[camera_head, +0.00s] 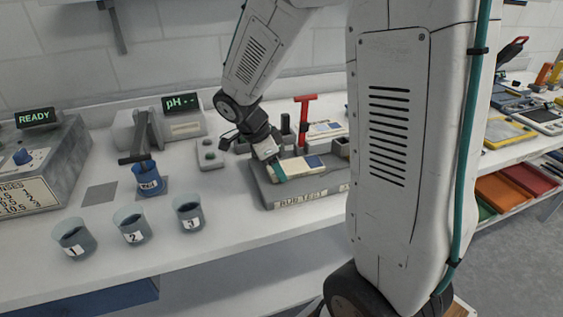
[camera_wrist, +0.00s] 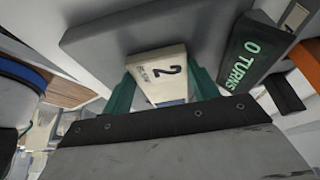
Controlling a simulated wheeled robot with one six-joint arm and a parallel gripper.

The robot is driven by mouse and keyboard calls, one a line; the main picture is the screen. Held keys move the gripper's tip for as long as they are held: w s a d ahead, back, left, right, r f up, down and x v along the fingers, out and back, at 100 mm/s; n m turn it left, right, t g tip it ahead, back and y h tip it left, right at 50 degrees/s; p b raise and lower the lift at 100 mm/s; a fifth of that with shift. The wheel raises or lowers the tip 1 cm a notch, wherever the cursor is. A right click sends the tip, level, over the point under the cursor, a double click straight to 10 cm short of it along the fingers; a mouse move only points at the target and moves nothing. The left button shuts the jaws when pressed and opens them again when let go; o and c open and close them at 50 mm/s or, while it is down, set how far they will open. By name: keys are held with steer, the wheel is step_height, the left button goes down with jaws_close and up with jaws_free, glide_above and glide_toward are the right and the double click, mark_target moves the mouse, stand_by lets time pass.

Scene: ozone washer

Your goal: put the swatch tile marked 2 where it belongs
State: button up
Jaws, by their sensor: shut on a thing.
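My gripper (camera_head: 268,158) reaches down over the left part of the grey rub test block (camera_head: 262,193) in the head view. In the wrist view its green fingers (camera_wrist: 163,92) are shut on the cream swatch tile marked 2 (camera_wrist: 162,70), one finger on each side. A blue strip shows on the tile near the palm. In the head view a pale piece with a blue patch (camera_head: 314,161) lies at the gripper over the block, and looks like this tile. I cannot tell whether it rests on the block or hangs just above it.
Beakers marked 1 (camera_head: 74,238), 2 (camera_head: 131,225) and 3 (camera_head: 189,213) stand at the front left. A blue beaker (camera_head: 148,180) stands by the pH meter (camera_head: 181,102). A red T-handle (camera_head: 305,112) rises behind the block. A "0 TURNS" display (camera_wrist: 250,55) is beside the tile.

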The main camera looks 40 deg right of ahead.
steer(key=shift+w+a, duration=0.25)
steer(key=shift+a, duration=0.5)
steer(key=o, duration=1.2)
steer(key=shift+c, duration=0.2)
steer(key=v, duration=0.7)
steer(key=shift+r, duration=0.4)
steer(key=shift+a, duration=0.1)
